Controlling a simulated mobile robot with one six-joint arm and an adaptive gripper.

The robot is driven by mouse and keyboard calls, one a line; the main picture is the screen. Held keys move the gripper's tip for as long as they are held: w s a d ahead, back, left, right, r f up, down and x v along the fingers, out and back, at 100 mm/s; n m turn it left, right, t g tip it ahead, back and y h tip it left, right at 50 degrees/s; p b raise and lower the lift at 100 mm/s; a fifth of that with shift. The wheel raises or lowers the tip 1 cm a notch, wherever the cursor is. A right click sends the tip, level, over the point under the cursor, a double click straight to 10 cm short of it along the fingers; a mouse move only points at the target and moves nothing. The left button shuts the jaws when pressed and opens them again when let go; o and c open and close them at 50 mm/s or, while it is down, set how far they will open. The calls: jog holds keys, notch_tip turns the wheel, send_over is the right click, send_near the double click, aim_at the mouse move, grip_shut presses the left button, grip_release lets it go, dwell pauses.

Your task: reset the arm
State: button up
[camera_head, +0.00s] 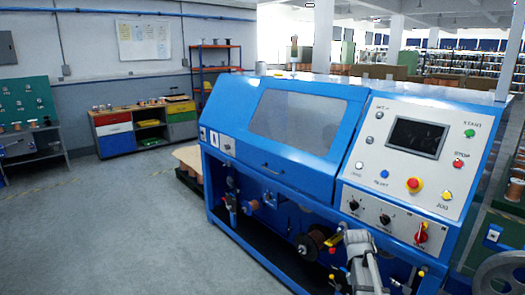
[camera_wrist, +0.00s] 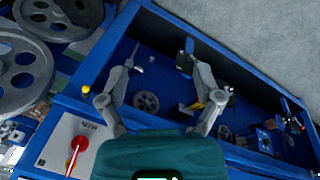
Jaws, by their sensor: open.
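In the wrist view my gripper (camera_wrist: 160,58) is open, with its two grey fingers spread and nothing between them. It points into the open lower bay of a blue machine (camera_wrist: 150,15), near a small pulley wheel (camera_wrist: 146,103). In the head view the blue machine (camera_head: 225,100) fills the middle and right. My grey arm (camera_head: 362,262) is in front of its lower bay, beside a dark spool (camera_head: 311,244); the fingertips cannot be made out there.
A control panel (camera_head: 378,130) with a screen (camera_head: 416,138) and a red rotary switch (camera_head: 421,233) is close above my arm. The switch is also in the wrist view (camera_wrist: 76,148). Large grey wheels (camera_wrist: 22,78) stand at that view's left. The floor (camera_head: 120,225) at left is clear.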

jog(key=s+a+n+y, duration=0.2)
jog(key=s+a+n, duration=0.2)
jog(key=s+a, duration=0.8)
jog(key=a, duration=0.3)
jog(key=shift+s+a+r+y+p, duration=0.15)
jog(key=shift+s+a+y+p, duration=0.15)
jog(key=shift+s+a, duration=0.05)
dwell(1.2)
jog(key=shift+o, duration=0.2)
